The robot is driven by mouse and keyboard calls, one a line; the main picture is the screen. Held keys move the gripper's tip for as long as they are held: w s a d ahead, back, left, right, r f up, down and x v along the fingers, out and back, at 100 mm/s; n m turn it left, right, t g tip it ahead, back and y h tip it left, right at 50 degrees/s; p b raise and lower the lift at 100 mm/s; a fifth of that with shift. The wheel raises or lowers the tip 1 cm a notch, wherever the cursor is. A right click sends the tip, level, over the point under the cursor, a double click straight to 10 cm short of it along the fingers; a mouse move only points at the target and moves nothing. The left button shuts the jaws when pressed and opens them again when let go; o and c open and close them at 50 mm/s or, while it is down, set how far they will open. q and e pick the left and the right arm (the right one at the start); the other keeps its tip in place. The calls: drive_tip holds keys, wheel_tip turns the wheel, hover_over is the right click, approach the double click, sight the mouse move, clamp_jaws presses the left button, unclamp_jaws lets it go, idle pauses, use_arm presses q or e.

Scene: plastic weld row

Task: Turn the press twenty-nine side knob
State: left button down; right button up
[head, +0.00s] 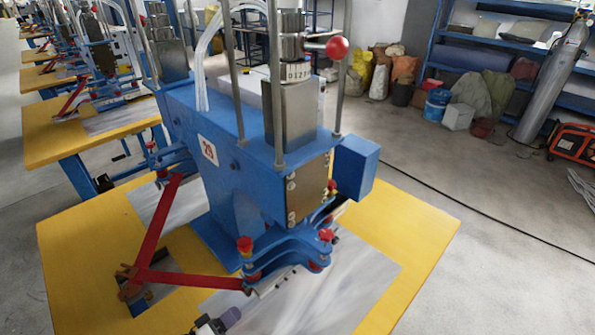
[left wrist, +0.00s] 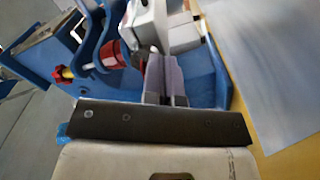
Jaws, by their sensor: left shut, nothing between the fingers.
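My left gripper (head: 229,317) is low at the front edge of the head view, below the base. In the left wrist view its purple-grey fingers (left wrist: 166,80) are shut and empty, just right of a dark red knob (left wrist: 111,55) and apart from it.
Red link arms (head: 158,235) jut out left of the press over the yellow tabletop (head: 80,250). A grey plate (head: 345,275) lies in front of the base. More presses on yellow tables stand behind left. Shelves and a gas cylinder (head: 553,80) are at back right.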

sight(245, 290)
use_arm(q)
drive_tip(key=x, duration=0.3)
drive_tip(key=shift+w+d+f, duration=0.1)
drive_tip(key=shift+w+d, duration=0.15)
drive_tip(key=shift+d, duration=0.05)
use_arm(e)
drive_tip(key=shift+s+a+f, duration=0.1)
drive_tip(key=shift+s+a, duration=0.1)
drive_tip(key=shift+s, duration=0.05)
drive_tip(key=shift+a, duration=0.15)
use_arm(q)
drive_tip(key=shift+d+r+p, duration=0.1)
drive_tip(key=shift+r+p, duration=0.3)
drive_tip(key=shift+p, duration=0.3)
use_arm(e)
drive_tip(key=shift+s+d+r, duration=0.1)
drive_tip(key=shift+d+r, duration=0.1)
drive_tip(key=shift+r, duration=0.3)
